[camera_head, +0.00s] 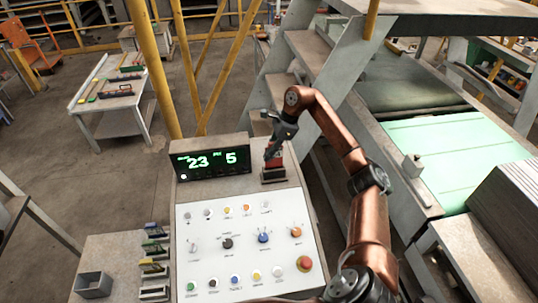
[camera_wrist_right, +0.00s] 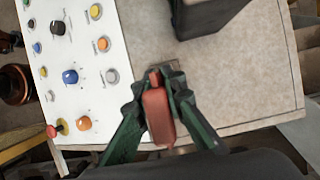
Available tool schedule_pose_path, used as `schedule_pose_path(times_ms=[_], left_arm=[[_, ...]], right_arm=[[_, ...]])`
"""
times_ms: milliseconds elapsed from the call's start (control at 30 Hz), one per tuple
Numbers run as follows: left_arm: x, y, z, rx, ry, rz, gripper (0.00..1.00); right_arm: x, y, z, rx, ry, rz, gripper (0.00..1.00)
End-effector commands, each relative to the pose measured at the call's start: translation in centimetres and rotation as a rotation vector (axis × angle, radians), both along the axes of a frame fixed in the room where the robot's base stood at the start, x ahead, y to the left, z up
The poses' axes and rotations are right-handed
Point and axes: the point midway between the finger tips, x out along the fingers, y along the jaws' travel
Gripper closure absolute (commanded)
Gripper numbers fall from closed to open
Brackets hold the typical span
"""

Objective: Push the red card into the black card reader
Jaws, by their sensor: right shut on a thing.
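My right gripper (camera_head: 273,150) is shut on the red card (camera_head: 276,160) and points down over the black card reader (camera_head: 273,176). In the right wrist view the red card (camera_wrist_right: 158,118) stands between the two dark green fingers of my right gripper (camera_wrist_right: 157,98). The card's lower end is at the reader in the head view. I cannot tell how deep it sits in the slot. In the right wrist view the card and fingers hide most of the reader. My left gripper is not in view.
A black display (camera_head: 213,158) with green digits stands left of the reader. A white panel (camera_head: 215,245) with several buttons and knobs lies in front. Several card holders (camera_head: 154,250) and a grey square box (camera_head: 93,285) are at the lower left.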

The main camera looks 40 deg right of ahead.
Motion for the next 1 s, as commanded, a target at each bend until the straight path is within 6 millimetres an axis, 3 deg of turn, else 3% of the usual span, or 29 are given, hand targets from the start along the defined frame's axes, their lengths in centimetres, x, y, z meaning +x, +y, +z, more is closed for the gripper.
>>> schedule_pose_path(times_ms=[1000], left_arm=[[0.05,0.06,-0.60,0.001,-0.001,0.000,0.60]], right_arm=[[0.05,-0.05,-0.66,0.000,0.000,0.000,1.00]])
